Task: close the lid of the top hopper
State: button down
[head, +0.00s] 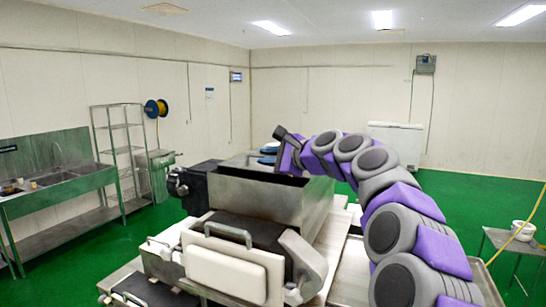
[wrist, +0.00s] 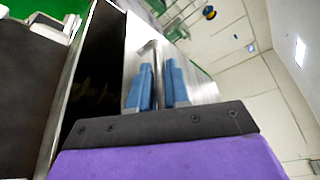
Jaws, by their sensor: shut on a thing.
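The top hopper (head: 245,202) is a boxy metal bin on the machine, and its dark opening shows in the head view. In the wrist view the dark opening (wrist: 92,75) lies left of a shiny metal panel (wrist: 202,88), which looks like the lid standing open. My gripper (head: 268,154) is at the hopper's far side, with the arm reaching over from the right. In the wrist view its blue fingers (wrist: 157,85) are shut around a thin metal handle (wrist: 150,50) at the panel. Where the handle joins the lid is hard to see.
A white-padded machine part (head: 225,270) with a handle sits in front of the hopper. A sink bench (head: 60,190) and wire shelf (head: 122,150) stand at the left. A small table (head: 515,245) is at the right. Green floor is clear behind the machine.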

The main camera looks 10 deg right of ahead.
jog(key=s+a, duration=0.2)
jog(key=s, duration=0.1)
jog(key=s+a, duration=0.1)
jog(key=shift+s+r, duration=0.15)
jog(key=shift+s, duration=0.05)
jog(key=c, duration=1.5)
grip_release()
jog(key=shift+o, duration=0.3)
jog(key=shift+s+a, duration=0.2)
jog(key=shift+s, duration=0.2)
jog(key=b+v, duration=0.1)
jog(key=v, duration=1.6)
jog(key=shift+s, duration=0.2)
jog(key=shift+d+r, duration=0.1)
jog(key=shift+d, duration=0.1)
jog(key=shift+a, duration=0.1)
